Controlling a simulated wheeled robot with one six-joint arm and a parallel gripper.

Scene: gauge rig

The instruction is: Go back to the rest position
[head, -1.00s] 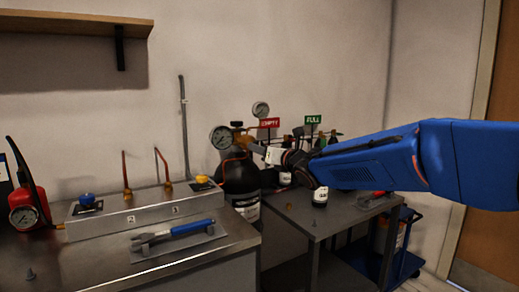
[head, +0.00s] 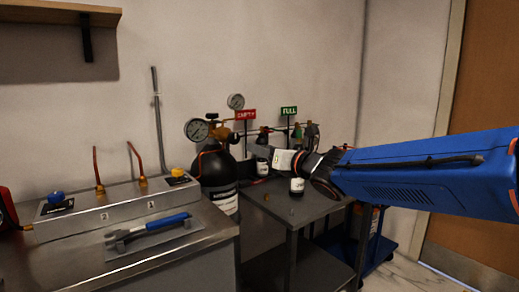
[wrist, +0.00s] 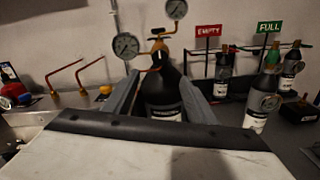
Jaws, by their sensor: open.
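My gripper (head: 258,152) is at the end of my blue arm, in front of the gauge rig in the head view. Its jaws are open and empty. In the wrist view the two grey fingers of my gripper (wrist: 160,100) stand apart. The black cylinder (wrist: 162,92) with a brass valve shows between and beyond them, with no visible contact. In the head view this cylinder (head: 216,172) stands left of my gripper. A pressure gauge (head: 197,130) and a second gauge (head: 236,101) sit above it.
A metal bench (head: 190,246) at left holds a wrench (head: 150,227) and a box with knobs (head: 120,205). A dark side table (head: 290,217) stands below my gripper. Small bottles stand near the red EMPTY sign (head: 245,114) and green FULL sign (head: 289,110). A blue cart (head: 378,250) is right.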

